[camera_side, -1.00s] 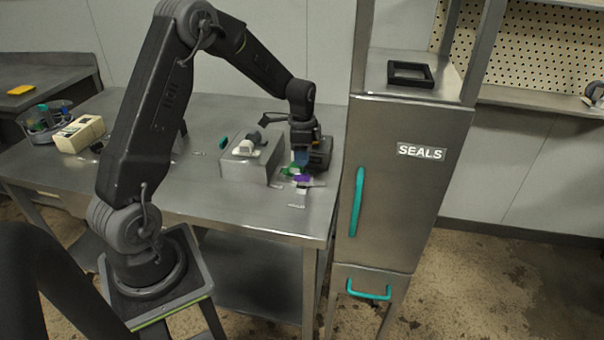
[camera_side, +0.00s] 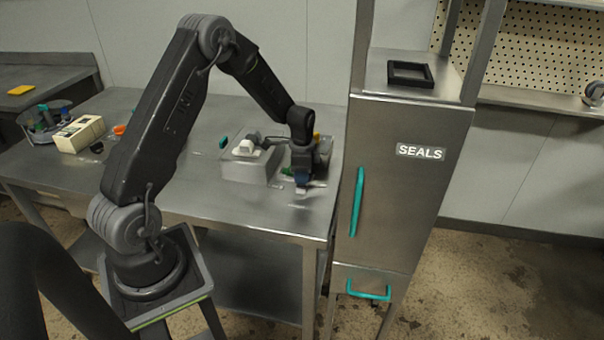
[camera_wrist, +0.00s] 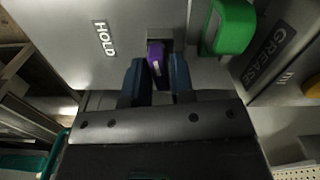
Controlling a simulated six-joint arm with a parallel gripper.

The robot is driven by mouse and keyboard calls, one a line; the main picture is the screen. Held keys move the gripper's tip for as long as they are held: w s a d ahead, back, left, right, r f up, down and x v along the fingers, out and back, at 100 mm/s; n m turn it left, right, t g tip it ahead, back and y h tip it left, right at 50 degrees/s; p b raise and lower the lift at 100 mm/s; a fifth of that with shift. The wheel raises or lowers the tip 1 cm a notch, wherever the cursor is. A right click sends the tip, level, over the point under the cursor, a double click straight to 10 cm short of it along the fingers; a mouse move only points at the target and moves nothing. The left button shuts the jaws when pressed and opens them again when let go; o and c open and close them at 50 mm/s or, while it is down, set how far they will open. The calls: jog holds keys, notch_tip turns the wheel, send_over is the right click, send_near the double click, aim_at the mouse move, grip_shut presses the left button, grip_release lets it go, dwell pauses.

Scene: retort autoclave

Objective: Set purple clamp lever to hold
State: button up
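The purple clamp lever (camera_wrist: 157,62) shows in the wrist view between the two blue fingertips of my gripper (camera_wrist: 158,82). One finger stands on each side of it, very close; I cannot tell whether they press on it. The HOLD label (camera_wrist: 104,39) is on the grey surface left of the lever. In the side view my gripper (camera_side: 302,181) points down at the right end of the table and hides the purple lever.
A green part (camera_wrist: 230,27) stands close right of the lever, near a GREASE label (camera_wrist: 263,54). In the side view, a grey box (camera_side: 245,168) with a pale-handled part stands left of my gripper. The SEALS cabinet (camera_side: 395,210) rises close on the right.

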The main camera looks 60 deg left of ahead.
grip_shut()
jog(key=shift+n, duration=0.3)
jog(key=n, duration=1)
jog(key=shift+n, duration=0.4)
jog(key=n, duration=0.4)
jog(key=shift+n, duration=0.4)
jog(key=shift+o, duration=2)
grip_release()
